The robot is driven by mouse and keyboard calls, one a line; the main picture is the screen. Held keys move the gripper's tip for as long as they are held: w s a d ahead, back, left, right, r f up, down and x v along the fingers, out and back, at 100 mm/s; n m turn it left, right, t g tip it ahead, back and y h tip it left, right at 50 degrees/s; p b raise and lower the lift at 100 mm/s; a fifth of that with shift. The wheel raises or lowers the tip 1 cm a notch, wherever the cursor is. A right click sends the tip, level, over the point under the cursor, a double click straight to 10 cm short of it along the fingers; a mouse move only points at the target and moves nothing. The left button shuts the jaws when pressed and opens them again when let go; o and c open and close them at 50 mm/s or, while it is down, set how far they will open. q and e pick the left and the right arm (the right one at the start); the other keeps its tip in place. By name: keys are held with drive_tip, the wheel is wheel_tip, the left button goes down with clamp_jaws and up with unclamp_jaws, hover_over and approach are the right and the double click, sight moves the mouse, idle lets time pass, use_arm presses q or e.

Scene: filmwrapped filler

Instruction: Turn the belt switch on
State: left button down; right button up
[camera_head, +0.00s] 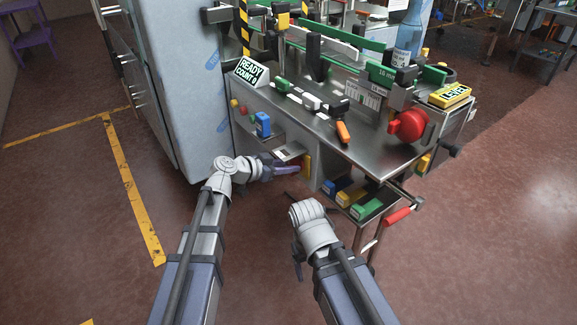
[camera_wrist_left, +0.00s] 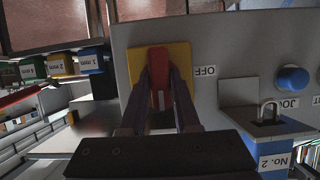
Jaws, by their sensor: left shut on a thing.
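The belt switch is a red handle (camera_wrist_left: 160,72) on a yellow plate (camera_wrist_left: 182,53) on the grey machine panel. An upside-down OFF label (camera_wrist_left: 205,71) is beside the plate in the left wrist view. In the head view the yellow plate (camera_head: 307,164) is on the machine's front, partly hidden by my gripper. My left gripper (camera_head: 296,168) is shut on the red handle, its fingers (camera_wrist_left: 163,88) on either side of it. My right gripper (camera_head: 298,262) hangs low in front of the machine; its jaws are too small and dark to read.
A display (camera_head: 251,72) reads READY, COUNT 0. Coloured blocks (camera_head: 366,209) sit on a lower shelf at right. A wrapped cabinet (camera_head: 185,80) stands at left.

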use_arm(q)
drive_tip(key=c, duration=0.6)
unclamp_jaws()
drive_tip(key=shift+c, duration=0.2)
drive_tip(key=p+v, duration=0.3)
drive_tip(key=v, duration=0.4)
drive_tip(key=shift+s+a, duration=0.25)
drive_tip(key=shift+a, duration=0.05)
drive_tip(key=s+d+f+n+g+y, duration=0.1)
drive_tip(key=s+d+f+g+y, duration=0.15)
drive_tip(key=s+f, duration=0.35)
drive_tip(key=s+d+f+n+g+y, duration=0.1)
drive_tip(key=s+d+f+g+y, duration=0.2)
drive_tip(key=s, duration=0.4)
drive_tip(key=s+a+f+n+g+y, duration=0.3)
drive_tip(key=s+a+f+n+y, duration=0.15)
drive_tip(key=s+y, duration=0.35)
wheel_tip(320, 180, up, 19)
drive_tip(key=s+h+p, duration=0.1)
drive_tip(key=p, duration=1.7)
drive_tip(key=shift+a+n+p, duration=0.3)
drive_tip(key=shift+a+n, duration=0.05)
drive_tip(key=shift+a, duration=0.15)
